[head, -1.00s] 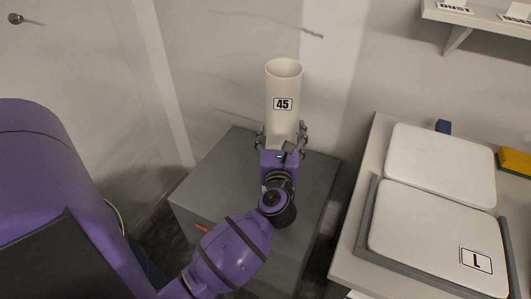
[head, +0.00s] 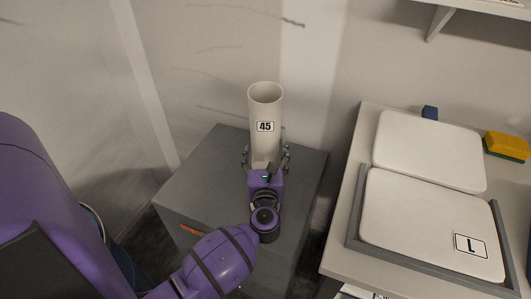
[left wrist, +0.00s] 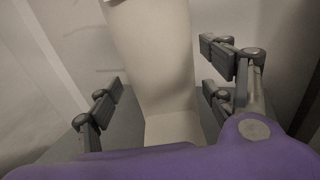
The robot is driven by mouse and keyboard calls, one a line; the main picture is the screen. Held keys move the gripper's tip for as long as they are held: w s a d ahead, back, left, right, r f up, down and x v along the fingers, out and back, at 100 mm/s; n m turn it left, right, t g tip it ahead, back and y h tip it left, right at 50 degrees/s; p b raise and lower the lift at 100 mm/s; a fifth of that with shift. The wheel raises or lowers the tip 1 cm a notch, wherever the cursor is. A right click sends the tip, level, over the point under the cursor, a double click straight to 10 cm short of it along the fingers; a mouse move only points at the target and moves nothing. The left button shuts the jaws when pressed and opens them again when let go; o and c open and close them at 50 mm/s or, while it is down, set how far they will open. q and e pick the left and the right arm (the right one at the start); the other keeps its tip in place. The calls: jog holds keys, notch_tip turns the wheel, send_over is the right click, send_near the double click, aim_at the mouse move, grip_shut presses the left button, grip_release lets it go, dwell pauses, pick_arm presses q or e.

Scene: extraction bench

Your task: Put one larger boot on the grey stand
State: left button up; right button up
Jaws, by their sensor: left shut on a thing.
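The larger boot (head: 265,108) is a tall off-white tube marked 45, upright over the grey stand (head: 190,183), a dark grey box. My left gripper (head: 266,160) is shut on its lower part, a finger on either side. In the left wrist view the boot shaft (left wrist: 155,60) rises between the fingers, with a pale foot part low in the middle. My gripper hides the boot's base in the head view, so I cannot tell whether it touches the stand's top. My right gripper is not in view.
On the right a bench (head: 342,252) carries two white pads, the nearer marked L in a grey tray (head: 425,270). A yellow and green sponge (head: 507,146) and a small blue thing (head: 430,112) lie behind. A wall stands close behind the stand.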

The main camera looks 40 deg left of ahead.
pick_arm(q)
jog(key=shift+r, duration=0.15)
jog(key=o, duration=2.1)
jog(key=shift+f, duration=0.2)
jog(key=shift+r, duration=0.25)
jog(key=v, duration=1.2)
jog(key=shift+f+b, duration=0.1)
jog(key=shift+b, duration=0.3)
jog(key=shift+s, duration=0.1)
